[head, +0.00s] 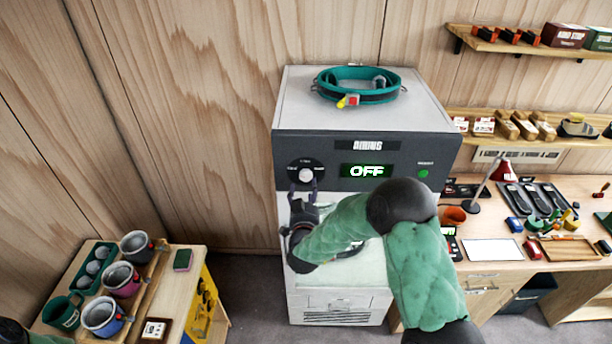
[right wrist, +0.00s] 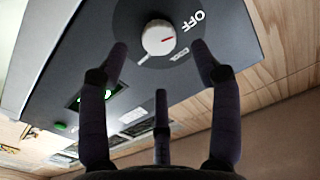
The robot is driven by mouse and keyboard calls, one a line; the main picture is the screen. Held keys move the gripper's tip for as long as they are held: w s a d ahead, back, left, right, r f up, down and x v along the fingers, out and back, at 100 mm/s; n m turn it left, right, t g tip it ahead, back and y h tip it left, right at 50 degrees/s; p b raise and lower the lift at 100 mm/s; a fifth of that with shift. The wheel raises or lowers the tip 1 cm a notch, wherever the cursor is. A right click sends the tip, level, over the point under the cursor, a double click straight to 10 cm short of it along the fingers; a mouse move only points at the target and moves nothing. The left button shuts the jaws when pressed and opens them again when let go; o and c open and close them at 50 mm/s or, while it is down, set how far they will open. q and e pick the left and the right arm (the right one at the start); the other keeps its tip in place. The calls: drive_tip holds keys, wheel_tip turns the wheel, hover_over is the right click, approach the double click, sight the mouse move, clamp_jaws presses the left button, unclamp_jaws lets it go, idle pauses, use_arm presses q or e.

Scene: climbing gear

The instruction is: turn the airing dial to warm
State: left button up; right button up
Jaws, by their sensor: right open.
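The airing dial (head: 306,174) is a white round knob on a black disc, on the dark front panel of a grey cabinet (head: 290,110). The cabinet's green display (head: 366,171) reads OFF. The other labels are too small or blurred to read. My right gripper (head: 304,189) is open just in front of and below the dial. In the right wrist view its fingers (right wrist: 160,58) are spread to either side of the knob, seemingly not touching it. My left gripper is out of view.
A teal collar-like strap (head: 359,83) lies on the cabinet top. A green light (head: 423,173) is at the panel's right. A bench with cups (head: 121,280) stands at left, and a desk with a lamp and tools (head: 490,248) at right. Shelves hang on the wall.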

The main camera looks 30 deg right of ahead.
sight(306, 177)
drive_tip(key=shift+p+x, duration=0.75)
drive_tip(key=shift+x, duration=2.3)
drive_tip(key=c, duration=1.1)
